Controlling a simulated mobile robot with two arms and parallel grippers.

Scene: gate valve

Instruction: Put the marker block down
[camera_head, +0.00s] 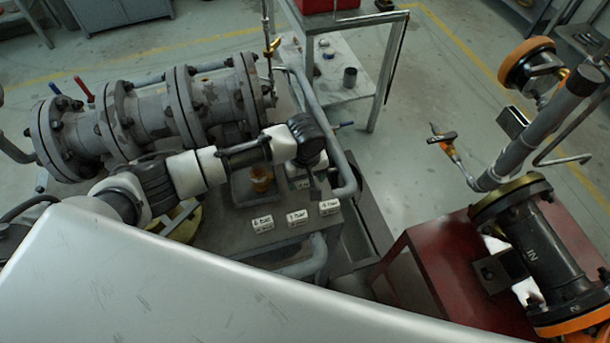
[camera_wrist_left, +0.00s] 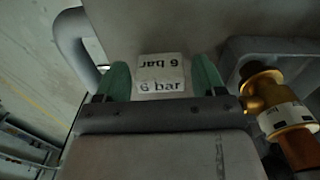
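A white marker block (camera_wrist_left: 160,72) reading "6 bar" on two faces sits between the green fingertips of my left gripper (camera_wrist_left: 160,82) in the left wrist view. Whether that block touches the bench is hard to tell. Three white labelled blocks, the left (camera_head: 262,224), middle (camera_head: 297,218) and right (camera_head: 329,207), lie along the bench's near edge. My right gripper is not in view.
A brass-coloured fitting (camera_wrist_left: 268,100) stands close to the right of the gripper in the wrist view. A grey flanged pipe (camera_head: 150,112) lies behind my left arm. A curved grey pipe (camera_head: 318,115) runs beside the bench. A red stand (camera_head: 450,270) is at right.

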